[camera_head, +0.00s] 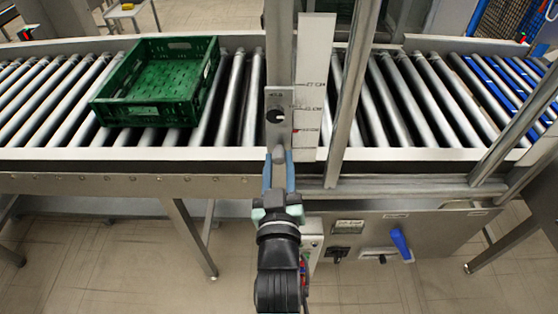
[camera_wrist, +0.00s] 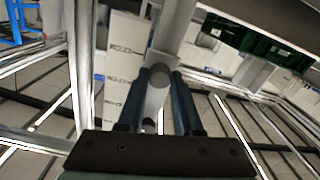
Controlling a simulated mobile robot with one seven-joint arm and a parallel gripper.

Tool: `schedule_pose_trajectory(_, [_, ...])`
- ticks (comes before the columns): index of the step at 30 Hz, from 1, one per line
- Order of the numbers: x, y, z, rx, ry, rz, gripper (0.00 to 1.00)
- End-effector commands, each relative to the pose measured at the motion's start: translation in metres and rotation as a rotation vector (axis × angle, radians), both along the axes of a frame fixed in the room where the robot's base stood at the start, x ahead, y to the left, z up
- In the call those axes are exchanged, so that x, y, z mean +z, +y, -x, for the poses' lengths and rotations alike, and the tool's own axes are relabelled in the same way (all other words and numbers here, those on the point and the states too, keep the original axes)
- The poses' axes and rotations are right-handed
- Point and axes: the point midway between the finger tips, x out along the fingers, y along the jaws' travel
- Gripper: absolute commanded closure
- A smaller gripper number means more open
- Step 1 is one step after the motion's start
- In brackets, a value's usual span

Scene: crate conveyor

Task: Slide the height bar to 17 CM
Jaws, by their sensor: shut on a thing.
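The height bar (camera_head: 278,98) is a grey metal plate with a dark round spot, on an upright post. The mark lettering is too small to read surely. My gripper (camera_head: 278,160) reaches up from below and is shut on the bar's lower end. In the wrist view the bar's grey end (camera_wrist: 157,95) sits between my two blue fingers (camera_wrist: 163,88).
A green crate (camera_head: 150,112) stands on the roller conveyor (camera_head: 232,95) left of the post. A slanted metal post (camera_head: 352,90) rises just right of the scale. A control panel with a blue lever (camera_head: 401,244) is below right. The conveyor's front rail (camera_head: 100,184) lies behind my gripper.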

Motion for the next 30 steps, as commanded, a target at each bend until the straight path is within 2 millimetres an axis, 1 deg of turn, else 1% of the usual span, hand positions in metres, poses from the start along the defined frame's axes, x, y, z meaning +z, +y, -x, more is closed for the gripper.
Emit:
schedule_pose_trajectory(1, [-0.004,0.0,0.001,0.0,0.009,0.0,1.0])
schedule_pose_trajectory(9, [-0.003,0.0,0.001,0.0,0.008,0.0,1.0])
schedule_pose_trajectory(10, [-0.003,0.0,0.001,0.0,0.008,0.0,0.6])
schedule_pose_trajectory(14, [-0.002,0.0,0.0,0.0,0.005,0.0,0.37])
schedule_pose_trajectory(15, [-0.002,0.0,0.0,0.0,0.004,0.0,0.36])
schedule_pose_trajectory(25, [-0.001,0.0,0.003,0.0,0.001,0.0,0.36])
schedule_pose_trajectory(28, [-0.002,0.0,0.011,0.0,0.002,0.0,0.36])
schedule_pose_trajectory(30, [-0.002,0.0,0.021,0.0,0.003,0.0,0.36])
